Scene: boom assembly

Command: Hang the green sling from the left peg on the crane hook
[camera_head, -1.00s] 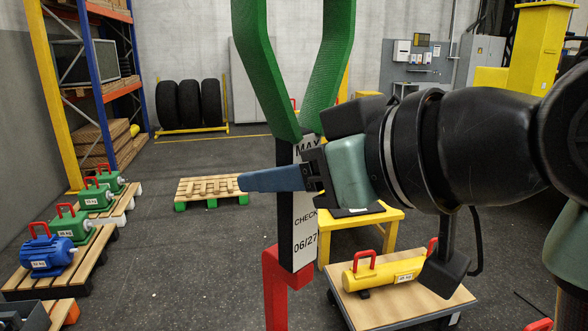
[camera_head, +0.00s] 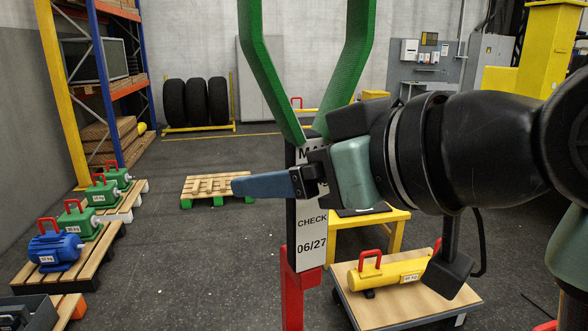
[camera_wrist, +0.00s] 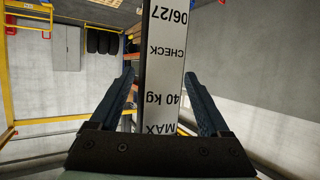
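The green sling (camera_head: 353,62) hangs as two straps that meet above a black-edged white tag plate (camera_head: 311,228) reading "CHECK 06/27". A red piece (camera_head: 293,298) shows below the plate. The sling's top is out of frame. My gripper (camera_head: 250,186) is at the plate's upper half; one blue finger crosses in front of it and the other is hidden. In the wrist view, the fingers (camera_wrist: 160,80) stand apart on both sides of the plate, which also shows there (camera_wrist: 164,55), with a gap visible on the left side. The crane hook and the pegs are not in view.
A yellow table (camera_head: 365,228) and a cart (camera_head: 400,303) with a yellow weight (camera_head: 390,273) stand behind and right of the sling. A pallet (camera_head: 215,189) lies at mid-left. Pallets with blue (camera_head: 54,246) and green weights line the left. The floor between is free.

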